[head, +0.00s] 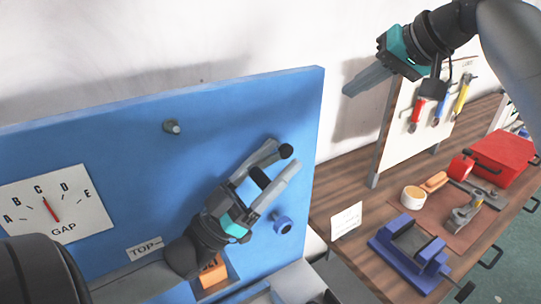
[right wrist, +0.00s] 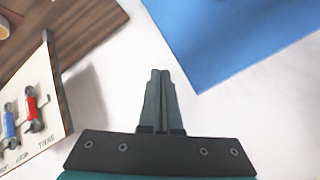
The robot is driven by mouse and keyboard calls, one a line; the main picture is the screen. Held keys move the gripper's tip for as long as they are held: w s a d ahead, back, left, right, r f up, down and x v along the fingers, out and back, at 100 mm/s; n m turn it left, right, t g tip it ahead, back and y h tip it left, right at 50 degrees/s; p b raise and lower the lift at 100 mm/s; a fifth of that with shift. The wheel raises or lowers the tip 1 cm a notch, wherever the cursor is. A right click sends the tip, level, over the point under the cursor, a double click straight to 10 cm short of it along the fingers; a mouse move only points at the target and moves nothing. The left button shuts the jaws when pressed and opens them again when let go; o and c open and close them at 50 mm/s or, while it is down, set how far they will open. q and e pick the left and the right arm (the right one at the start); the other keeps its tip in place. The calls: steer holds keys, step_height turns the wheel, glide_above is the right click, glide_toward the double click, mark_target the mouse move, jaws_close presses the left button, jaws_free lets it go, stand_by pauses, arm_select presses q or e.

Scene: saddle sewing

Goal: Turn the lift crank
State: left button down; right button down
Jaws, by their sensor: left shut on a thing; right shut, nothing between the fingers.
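The blue upright panel (head: 120,130) carries the lift crank, whose black knob (head: 286,151) shows by my left gripper's fingertips. My left gripper (head: 281,160) is shut on the crank; its fingers and wrist hide most of the crank's arm and its pivot. A white GAP dial (head: 75,215) with letters A to E is on the panel at left, its red needle pointing up and left, near C. My right gripper (head: 347,90) is shut and empty, raised in front of the white wall to the right of the panel. Its closed fingers also show in the right wrist view (right wrist: 160,75).
A grey stud (head: 172,127) protrudes from the panel. At right, the wooden bench (head: 335,205) holds a blue fixture (head: 410,258), red toolbox (head: 502,157) and tool board (head: 402,130).

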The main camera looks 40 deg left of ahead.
steer(key=s+a+r+n+g+h, duration=0.2)
steer(key=s+r+n, duration=0.15)
steer(key=s, duration=0.45)
steer(key=n+h, duration=0.3)
steer(key=n, duration=0.1)
glide_toward(265, 177)
steer(key=shift+g, duration=0.3)
steer(key=shift+w+a+x, duration=0.1)
steer(key=shift+w+x, duration=0.1)
steer(key=shift+x, duration=0.9)
steer(key=shift+w+a+x, duration=0.1)
steer(key=shift+w+x, duration=0.05)
steer(key=shift+x, duration=0.95)
steer(key=shift+w+a+x, duration=0.1)
steer(key=shift+w+x, duration=0.1)
steer(key=shift+x, duration=0.9)
steer(key=shift+r, duration=0.1)
steer(key=shift+s+f, duration=0.2)
steer(key=shift+f, duration=0.45)
